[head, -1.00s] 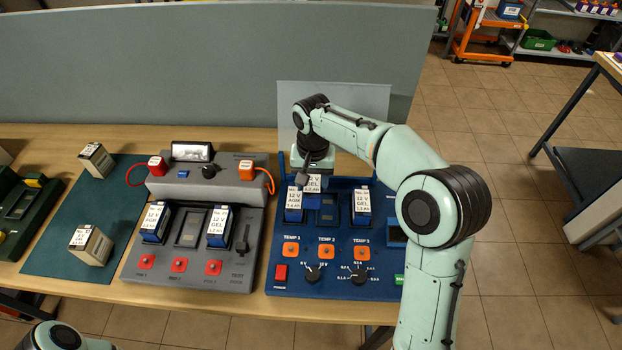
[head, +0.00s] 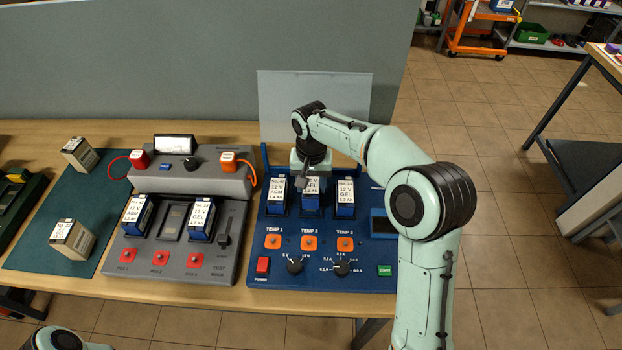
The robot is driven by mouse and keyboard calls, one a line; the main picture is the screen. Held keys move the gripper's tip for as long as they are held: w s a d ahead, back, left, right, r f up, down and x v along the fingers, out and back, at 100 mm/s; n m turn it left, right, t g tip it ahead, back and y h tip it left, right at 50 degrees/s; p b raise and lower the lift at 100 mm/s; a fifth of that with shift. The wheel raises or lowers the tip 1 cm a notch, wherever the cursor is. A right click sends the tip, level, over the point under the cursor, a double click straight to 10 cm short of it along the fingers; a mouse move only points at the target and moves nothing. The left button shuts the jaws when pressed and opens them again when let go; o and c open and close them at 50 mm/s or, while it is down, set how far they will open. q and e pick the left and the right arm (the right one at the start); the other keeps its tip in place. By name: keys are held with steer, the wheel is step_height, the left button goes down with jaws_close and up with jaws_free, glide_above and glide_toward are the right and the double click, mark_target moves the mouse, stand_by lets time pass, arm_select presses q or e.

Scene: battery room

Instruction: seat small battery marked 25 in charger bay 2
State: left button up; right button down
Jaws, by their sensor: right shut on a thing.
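The blue charger (head: 324,268) stands at the right end of the bench with three bays above orange TEMP buttons. A small blue battery with a white 12 V GEL label (head: 312,198) is upright at the middle bay, about level with its neighbours. My right gripper (head: 311,178) is shut on its top from above and hides its number, and I cannot tell if it is fully down. An AGM battery (head: 276,196) sits in the left bay and a GEL battery (head: 345,196) in the right bay. My left gripper is out of view.
Left of the charger, a grey test dock (head: 178,275) holds two blue batteries (head: 138,215) (head: 202,219) with its middle slot empty. Two pale batteries (head: 80,154) (head: 72,241) stand on a green mat (head: 37,250). A clear panel (head: 275,105) rises behind the charger.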

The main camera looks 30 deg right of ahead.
mark_target(311, 184)
steer(key=shift+f+b, duration=0.4)
steer(key=shift+f, duration=0.65)
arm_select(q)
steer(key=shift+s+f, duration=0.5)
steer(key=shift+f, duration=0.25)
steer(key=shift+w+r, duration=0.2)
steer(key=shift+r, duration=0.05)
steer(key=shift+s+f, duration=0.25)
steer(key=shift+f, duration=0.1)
arm_select(e)
steer(key=shift+f, duration=0.6)
steer(key=c, duration=0.7)
jaws_free()
steer(key=shift+c, duration=0.2)
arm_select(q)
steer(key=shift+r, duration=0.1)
